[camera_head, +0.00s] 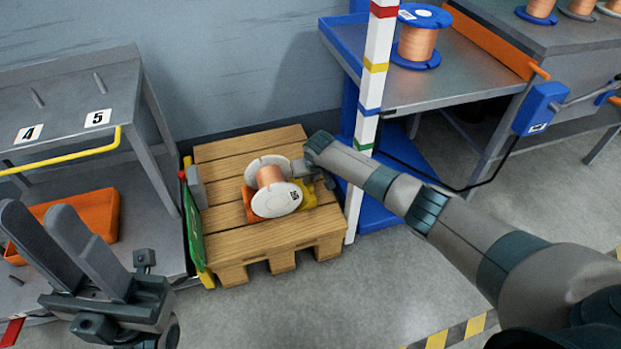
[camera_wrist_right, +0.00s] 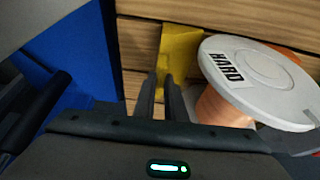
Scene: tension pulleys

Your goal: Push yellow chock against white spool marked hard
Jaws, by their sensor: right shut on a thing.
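The white spool (camera_head: 283,200), wound with copper wire, lies on its side on the wooden pallet. My left gripper (camera_head: 36,208) is open and empty at lower left, away from the pallet.
An orange chock (camera_head: 251,206) sits at the spool's left side. A green panel (camera_head: 194,238) edges the pallet's left. A striped post (camera_head: 369,105) and blue-framed bench (camera_head: 460,75) stand at right. A grey shelf (camera_head: 60,80) and orange bin (camera_head: 95,212) are left. The pallet's front boards are clear.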

